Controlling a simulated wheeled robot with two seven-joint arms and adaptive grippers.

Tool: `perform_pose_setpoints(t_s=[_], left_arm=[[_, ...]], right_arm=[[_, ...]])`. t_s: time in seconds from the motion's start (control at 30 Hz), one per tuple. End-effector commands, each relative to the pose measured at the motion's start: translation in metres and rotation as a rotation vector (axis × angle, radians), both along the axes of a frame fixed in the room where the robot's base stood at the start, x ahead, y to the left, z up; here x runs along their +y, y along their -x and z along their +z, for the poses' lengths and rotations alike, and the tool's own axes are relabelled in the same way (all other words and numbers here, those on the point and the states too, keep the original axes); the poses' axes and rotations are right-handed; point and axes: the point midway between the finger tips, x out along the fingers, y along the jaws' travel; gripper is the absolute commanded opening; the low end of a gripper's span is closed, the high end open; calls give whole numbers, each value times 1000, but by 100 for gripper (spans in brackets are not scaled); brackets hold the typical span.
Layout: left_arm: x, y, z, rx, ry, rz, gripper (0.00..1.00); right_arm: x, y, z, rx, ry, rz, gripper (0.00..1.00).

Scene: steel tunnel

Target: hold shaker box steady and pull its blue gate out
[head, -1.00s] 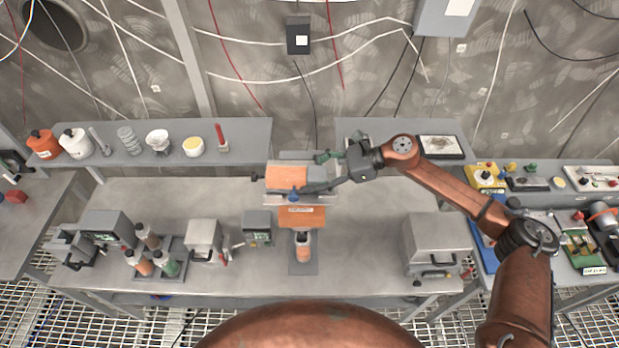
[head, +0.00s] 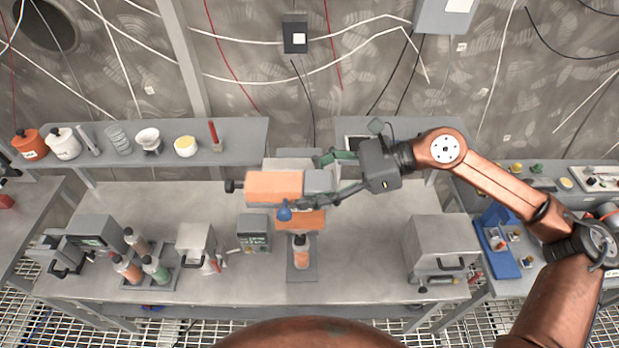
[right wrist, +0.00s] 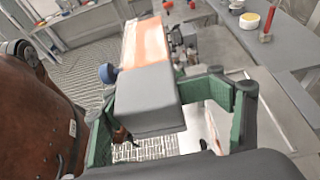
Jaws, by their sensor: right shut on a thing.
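The shaker box is a long block with an orange body (head: 273,186) and a grey end (head: 320,182). A blue knob (head: 284,212), seemingly the gate's, sits on its near side; it also shows in the right wrist view (right wrist: 107,73). My right gripper (head: 337,178) is shut on the grey end from the right and holds the box above the bench. Its green-padded fingers lie either side of the box in the right wrist view (right wrist: 165,110). A dark knob (head: 233,186) sticks out at the box's left end. My left gripper is not in view.
An orange piece (head: 300,220) and a bottle (head: 301,252) on a grey stand are below the box. A grey case (head: 440,245) stands right on the bench (head: 360,270). Bottles in a rack (head: 145,270) and devices stand left. A shelf (head: 240,140) runs behind.

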Motion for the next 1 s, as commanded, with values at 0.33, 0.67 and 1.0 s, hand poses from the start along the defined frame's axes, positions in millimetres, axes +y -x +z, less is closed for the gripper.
perform_pose_setpoints(t_s=[0.33, 0.67, 1.0], left_arm=[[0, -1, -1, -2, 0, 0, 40], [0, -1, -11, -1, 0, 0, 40], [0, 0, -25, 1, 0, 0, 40]], right_arm=[[0, 3, 4, -2, -3, -1, 22], [-1, -9, -8, -1, -4, -3, 22], [-2, -29, -24, -1, -4, -2, 22]])
